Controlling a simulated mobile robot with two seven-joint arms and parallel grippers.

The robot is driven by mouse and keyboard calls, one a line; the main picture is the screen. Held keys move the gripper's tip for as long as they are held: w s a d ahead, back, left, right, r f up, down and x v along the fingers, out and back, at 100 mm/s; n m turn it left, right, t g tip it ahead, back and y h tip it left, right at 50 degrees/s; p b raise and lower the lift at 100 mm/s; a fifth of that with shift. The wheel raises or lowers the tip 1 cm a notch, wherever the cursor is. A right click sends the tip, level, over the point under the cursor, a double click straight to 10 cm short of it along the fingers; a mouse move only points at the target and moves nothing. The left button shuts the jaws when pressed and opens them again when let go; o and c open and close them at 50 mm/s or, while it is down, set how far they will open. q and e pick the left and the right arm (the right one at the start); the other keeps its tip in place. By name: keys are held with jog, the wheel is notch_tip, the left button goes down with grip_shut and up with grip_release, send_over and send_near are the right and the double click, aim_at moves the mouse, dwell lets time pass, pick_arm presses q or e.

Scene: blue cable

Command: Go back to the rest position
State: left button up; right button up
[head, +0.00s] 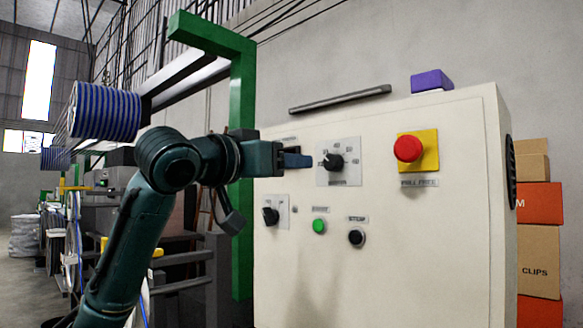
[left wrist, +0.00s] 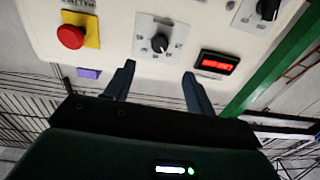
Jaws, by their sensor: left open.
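My left gripper (head: 298,160) reaches in from the left in front of the upper part of a cream control panel (head: 385,270). In the left wrist view its two fingers (left wrist: 160,84) stand apart with nothing between them. A black rotary dial (head: 334,162) on a grey scale plate is just beyond the fingertips in the head view; in the left wrist view the dial (left wrist: 160,43) lies beyond the gap between the fingers, and no contact shows. A red lit display (left wrist: 217,63) is beside it, mostly hidden by the gripper in the head view. My right gripper is out of view.
The panel carries a red mushroom button (head: 408,148), a smaller black knob (head: 270,215), a green button (head: 319,226) and a black button (head: 356,237). A purple block (head: 431,80) sits on top. A green frame (head: 242,100) stands behind my arm; boxes (head: 538,260) stand at right.

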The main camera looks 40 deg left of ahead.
pick_arm(q)
jog(key=shift+f, duration=0.1)
dwell(0.4)
jog(key=w+d+f+m+g+h, duration=0.1)
jog(key=w+d+f+g, duration=0.3)
jog(key=f, duration=1.2)
jog(key=w+d+f+m+g, duration=0.2)
jog(key=w+d+f, duration=0.3)
jog(key=f, duration=1.1)
jog(key=s+d+f+g, duration=0.3)
jog(key=s+f, duration=0.6)
jog(key=f, duration=0.4)
jog(key=s+d+f+g, duration=0.3)
jog(key=s+f, duration=0.5)
jog(key=f, duration=0.6)
jog(key=s+f+n+g+y, duration=0.1)
jog(key=s+f+g, duration=0.35)
jog(key=s, duration=0.75)
jog(key=w+d+f+t+h, duration=0.2)
jog(key=w+d+f+t, duration=0.3)
jog(key=f+t, duration=0.3)
jog(key=shift+w+d+f+m+t+h, duration=0.25)
jog(key=shift+w+d+m+t+h, duration=0.1)
jog(key=shift+d, duration=0.25)
